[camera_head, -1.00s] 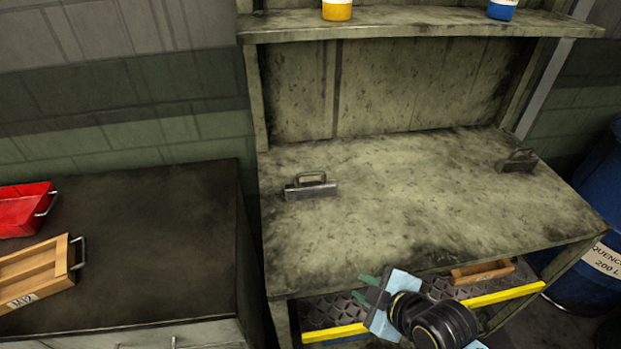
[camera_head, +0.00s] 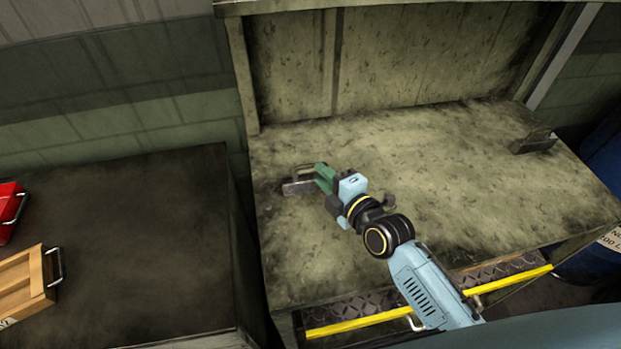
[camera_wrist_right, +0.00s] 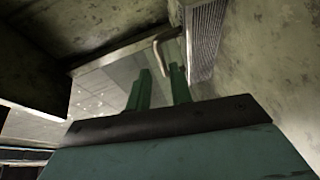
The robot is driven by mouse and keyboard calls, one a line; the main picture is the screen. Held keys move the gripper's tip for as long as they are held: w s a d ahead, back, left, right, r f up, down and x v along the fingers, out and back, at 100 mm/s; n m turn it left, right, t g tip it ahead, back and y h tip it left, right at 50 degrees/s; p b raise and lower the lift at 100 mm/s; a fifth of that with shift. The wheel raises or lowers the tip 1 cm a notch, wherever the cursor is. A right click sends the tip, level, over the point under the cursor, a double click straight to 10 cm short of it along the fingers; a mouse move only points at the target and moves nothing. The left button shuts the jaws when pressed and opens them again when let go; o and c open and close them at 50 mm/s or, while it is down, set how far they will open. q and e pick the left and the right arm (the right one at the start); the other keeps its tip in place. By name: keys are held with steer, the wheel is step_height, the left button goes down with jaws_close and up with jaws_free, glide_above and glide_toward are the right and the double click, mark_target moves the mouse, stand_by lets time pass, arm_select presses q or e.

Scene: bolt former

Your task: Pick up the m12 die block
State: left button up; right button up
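A dark grey die block (camera_head: 298,188) with a loop handle lies on the left part of the workbench top. A second dark block with a handle (camera_head: 534,142) stands at the right of the bench. No size marking is readable on either. My right gripper (camera_head: 321,176) has its green fingers at the right end of the left block, partly covering it. In the right wrist view the two fingers (camera_wrist_right: 160,75) are apart, with a thin bent handle bar just beyond their tips. The ridged block (camera_wrist_right: 206,40) shows beside it. Contact cannot be told. My left gripper is out of view.
The stained workbench (camera_head: 430,200) is clear between the blocks, with a back panel behind. A drawer with a yellow edge (camera_head: 365,325) is below. At left, a dark cabinet top (camera_head: 150,240) holds a wooden tray (camera_head: 25,285) and a red tray (camera_head: 8,212).

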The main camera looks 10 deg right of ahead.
mark_target(311, 177)
steer(key=shift+x, duration=1.6)
steer(key=x, duration=0.4)
steer(key=shift+d+f, duration=0.1)
steer(key=shift+d, duration=0.05)
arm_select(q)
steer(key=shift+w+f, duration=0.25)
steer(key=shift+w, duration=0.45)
arm_select(e)
steer(key=shift+w, duration=0.15)
jaws_close()
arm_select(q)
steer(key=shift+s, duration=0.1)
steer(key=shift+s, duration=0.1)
arm_select(e)
steer(key=shift+r, duration=0.3)
